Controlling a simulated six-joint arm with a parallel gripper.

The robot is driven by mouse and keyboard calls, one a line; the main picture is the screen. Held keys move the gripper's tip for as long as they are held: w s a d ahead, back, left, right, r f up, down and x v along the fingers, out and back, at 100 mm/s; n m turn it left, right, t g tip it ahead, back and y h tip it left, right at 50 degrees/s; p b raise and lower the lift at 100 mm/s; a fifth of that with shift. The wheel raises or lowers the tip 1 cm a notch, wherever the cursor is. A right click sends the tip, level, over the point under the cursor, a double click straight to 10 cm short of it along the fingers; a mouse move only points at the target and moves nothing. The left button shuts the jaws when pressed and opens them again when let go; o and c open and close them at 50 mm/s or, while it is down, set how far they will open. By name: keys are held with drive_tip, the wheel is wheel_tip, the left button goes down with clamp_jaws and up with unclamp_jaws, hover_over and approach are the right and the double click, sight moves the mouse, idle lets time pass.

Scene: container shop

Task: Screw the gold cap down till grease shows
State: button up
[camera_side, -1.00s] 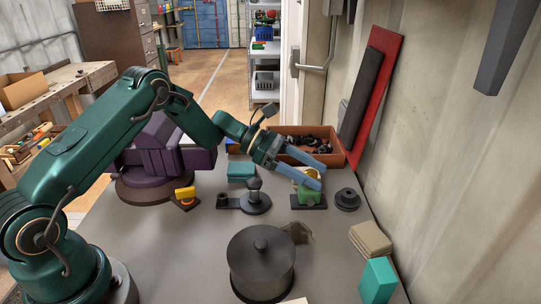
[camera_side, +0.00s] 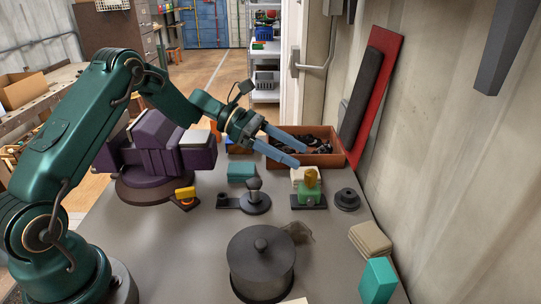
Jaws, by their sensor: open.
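The gold cap (camera_side: 311,177) sits upright on top of a green block (camera_side: 309,196) on a dark base plate (camera_side: 296,206), toward the right of the table. My gripper (camera_side: 303,156) is above and slightly left of the cap, apart from it. Its two blue-grey fingers are spread with nothing between them, and they point to the right and a little down. Whether any grease shows at the cap cannot be told at this size.
A dark lidded pot (camera_side: 262,270) stands at the front. A knobbed stand (camera_side: 256,202) is left of the green block and a dark stepped disc (camera_side: 347,200) is right of it. An orange-brown bin (camera_side: 325,159) lies behind. A purple machine (camera_side: 165,155) stands left.

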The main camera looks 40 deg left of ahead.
wheel_tip(320, 180, up, 10)
drive_tip(key=m+g+y, duration=0.1)
drive_tip(key=y, duration=0.4)
approach(310, 172)
drive_tip(key=a, duration=0.1)
drive_tip(key=a+f+m+y, duration=0.1)
drive_tip(key=a+y, duration=0.2)
drive_tip(key=a+f+m+y, duration=0.1)
drive_tip(key=a+m+y, duration=0.1)
drive_tip(key=a+y, duration=0.1)
drive_tip(key=w+a+f+m+t+y, duration=0.1)
drive_tip(key=a+m+y, duration=0.1)
drive_tip(key=a, duration=0.3)
drive_tip(key=shift+w+a+f+y, duration=0.1)
drive_tip(key=shift+a+f+y, duration=0.1)
drive_tip(key=shift+y, duration=0.3)
drive_tip(key=w+a+r+m+t+y, duration=0.1)
drive_tip(key=w+r+m+t+y, duration=0.15)
drive_tip(key=r+m+t, duration=0.3)
drive_tip(key=d+r+m+t+h, duration=0.2)
drive_tip(key=d+r+m+h, duration=0.3)
drive_tip(key=d+m+h, duration=0.65)
drive_tip(key=s+d+m+g, duration=0.2)
drive_tip(key=s+d+m, duration=0.2)
drive_tip(key=m, duration=0.3)
drive_tip(key=f, duration=0.8)
drive_tip(key=d+f, duration=0.1)
drive_tip(key=f, duration=0.3)
drive_tip(key=shift+f, duration=0.15)
drive_tip(key=shift+x, duration=2.15)
